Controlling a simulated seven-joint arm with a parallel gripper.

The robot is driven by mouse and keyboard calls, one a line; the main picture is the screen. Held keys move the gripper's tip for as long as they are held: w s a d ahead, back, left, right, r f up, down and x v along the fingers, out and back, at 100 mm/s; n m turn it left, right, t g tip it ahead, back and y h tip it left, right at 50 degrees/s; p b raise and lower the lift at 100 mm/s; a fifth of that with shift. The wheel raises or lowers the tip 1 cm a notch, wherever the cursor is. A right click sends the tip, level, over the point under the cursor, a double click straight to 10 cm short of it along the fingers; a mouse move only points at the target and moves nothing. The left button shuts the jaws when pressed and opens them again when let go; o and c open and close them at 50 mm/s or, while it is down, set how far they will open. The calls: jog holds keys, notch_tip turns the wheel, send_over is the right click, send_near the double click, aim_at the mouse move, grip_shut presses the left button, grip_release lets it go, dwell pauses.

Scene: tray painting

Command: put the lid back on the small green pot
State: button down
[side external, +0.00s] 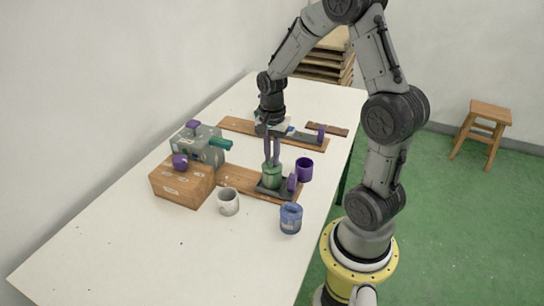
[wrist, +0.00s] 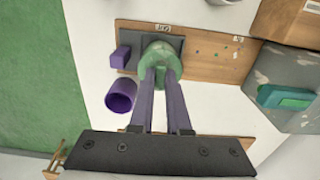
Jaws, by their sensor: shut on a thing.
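The small green pot (side external: 270,180) stands upright on a dark pad on the front wooden board. My gripper (side external: 272,163) points down at the pot's top, its two purple fingers close together. In the wrist view the fingertips (wrist: 160,72) meet the green lid (wrist: 158,50), and my gripper is shut on it. The lid is at the pot's mouth, but its edge blends with the pot, so I cannot tell whether it is seated or just above. The fingers hide part of the pot.
A purple cup (side external: 304,170) stands close right of the pot, and a purple block (side external: 292,183) is on the pad. A white mug (side external: 228,202) and blue mug (side external: 291,218) stand in front. A wooden box (side external: 182,188) and a grey-green box (side external: 190,150) are left. The near table is clear.

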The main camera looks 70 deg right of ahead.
jog(key=c, duration=0.8)
grip_release()
jog(key=shift+o, duration=0.2)
jog(key=o, duration=0.4)
jog(key=shift+o, duration=0.2)
jog(key=shift+r, duration=0.1)
jog(key=shift+r, duration=3.4)
